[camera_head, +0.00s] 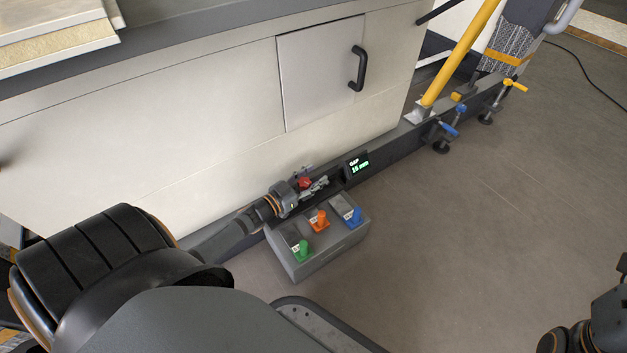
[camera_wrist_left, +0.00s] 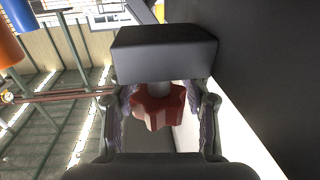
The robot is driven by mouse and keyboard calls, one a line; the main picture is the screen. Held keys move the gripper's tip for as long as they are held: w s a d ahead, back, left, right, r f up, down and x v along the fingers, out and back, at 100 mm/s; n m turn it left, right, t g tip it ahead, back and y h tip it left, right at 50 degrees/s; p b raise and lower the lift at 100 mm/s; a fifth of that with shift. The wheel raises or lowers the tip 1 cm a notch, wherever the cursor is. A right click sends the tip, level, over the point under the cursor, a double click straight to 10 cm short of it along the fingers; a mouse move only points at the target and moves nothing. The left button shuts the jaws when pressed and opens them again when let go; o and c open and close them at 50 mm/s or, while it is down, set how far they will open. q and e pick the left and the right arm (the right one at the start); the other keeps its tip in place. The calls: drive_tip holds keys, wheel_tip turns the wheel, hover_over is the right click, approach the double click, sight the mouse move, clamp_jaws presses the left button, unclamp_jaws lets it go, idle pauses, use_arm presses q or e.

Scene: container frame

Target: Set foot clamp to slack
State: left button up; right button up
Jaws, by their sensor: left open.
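A red lobed knob (camera_head: 305,182) sits low on the dark foot rail of the container frame. A small display (camera_head: 357,165) beside it reads "GAP" and what looks like 15 mm in green. My left gripper (camera_head: 314,187) is at the knob with its fingers open. In the left wrist view the red knob (camera_wrist_left: 158,106) lies between the two fingers (camera_wrist_left: 158,112), with a gap visible on each side. The knob's stem runs into a dark block (camera_wrist_left: 165,54). Part of my right arm shows at the lower right of the head view; its fingers do not show.
A grey box (camera_head: 320,254) with green (camera_head: 301,250), orange (camera_head: 319,221) and blue (camera_head: 353,216) levers stands just in front of the rail. A pale cabinet (camera_head: 200,130) with a handled door (camera_head: 322,75) rises behind. Blue- and yellow-handled clamps (camera_head: 447,129) sit farther along. Floor at right is clear.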

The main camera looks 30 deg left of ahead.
use_arm(q)
drive_tip(key=shift+w, duration=0.2)
drive_tip(key=shift+d, duration=0.1)
clamp_jaws()
idle(0.5)
